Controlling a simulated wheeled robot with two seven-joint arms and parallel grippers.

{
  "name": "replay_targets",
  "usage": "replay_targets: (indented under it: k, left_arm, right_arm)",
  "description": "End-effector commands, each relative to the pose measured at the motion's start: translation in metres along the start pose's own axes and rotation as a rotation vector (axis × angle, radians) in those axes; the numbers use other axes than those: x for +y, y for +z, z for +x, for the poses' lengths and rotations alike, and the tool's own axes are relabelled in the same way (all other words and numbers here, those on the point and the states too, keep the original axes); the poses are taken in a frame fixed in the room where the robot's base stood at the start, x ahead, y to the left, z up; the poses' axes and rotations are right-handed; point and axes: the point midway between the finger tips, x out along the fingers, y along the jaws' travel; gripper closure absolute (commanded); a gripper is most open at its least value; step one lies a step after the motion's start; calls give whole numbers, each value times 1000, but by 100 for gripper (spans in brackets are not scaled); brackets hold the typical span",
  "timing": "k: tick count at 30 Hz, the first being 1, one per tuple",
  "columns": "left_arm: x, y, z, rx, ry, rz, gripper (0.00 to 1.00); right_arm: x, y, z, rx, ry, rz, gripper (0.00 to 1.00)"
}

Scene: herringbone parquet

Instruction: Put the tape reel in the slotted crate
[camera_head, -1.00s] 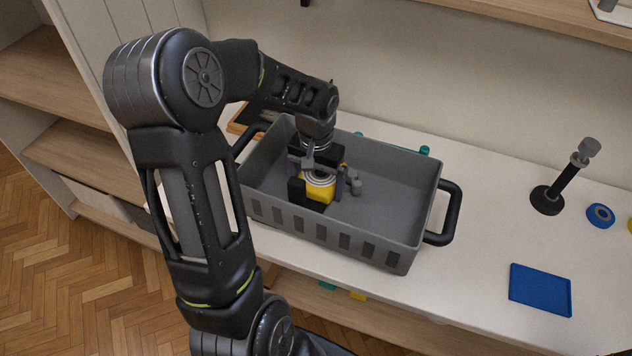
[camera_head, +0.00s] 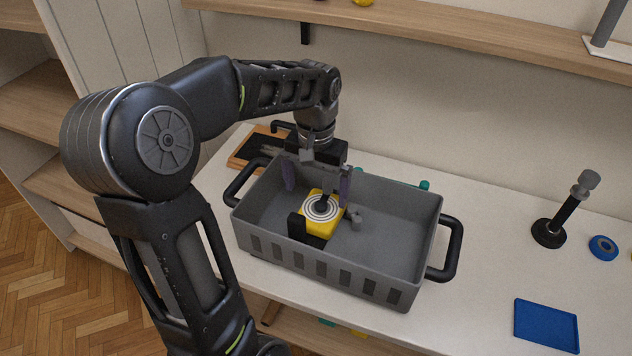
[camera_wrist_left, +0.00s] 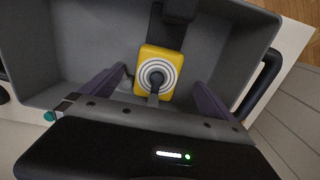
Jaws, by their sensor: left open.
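The tape reel (camera_head: 320,208), yellow with pale and dark rings on its face and a black grip, sits inside the grey slotted crate (camera_head: 408,200), in its left half. In the left wrist view the reel (camera_wrist_left: 150,60) shows between my fingers, with clear gaps on both sides. My left gripper (camera_head: 317,183) is open and empty, its two purple-grey fingers spread just above and behind the reel, inside the crate's rim. The crate (camera_wrist_left: 60,50) stands on the white counter with black handles at both ends. My right gripper is not in view.
A small grey piece (camera_head: 356,217) lies in the crate beside the reel. Right of the crate are a black stand (camera_head: 549,231), a blue ring (camera_head: 602,247) and a blue tray (camera_head: 546,325). A wood-framed dark board (camera_head: 250,150) lies behind left. A shelf (camera_head: 450,28) hangs above.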

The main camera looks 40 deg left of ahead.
Motion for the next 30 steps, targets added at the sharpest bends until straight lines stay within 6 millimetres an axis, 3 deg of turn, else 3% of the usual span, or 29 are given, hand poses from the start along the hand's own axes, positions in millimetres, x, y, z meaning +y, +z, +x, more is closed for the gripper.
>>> replay_targets:
  k: [6,30]
  left_arm:
    - [1,0,-18,0,1,1,0]
    - [0,0,-19,-1,1,1,0]
  right_arm:
    - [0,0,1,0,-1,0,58]
    - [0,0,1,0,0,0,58]
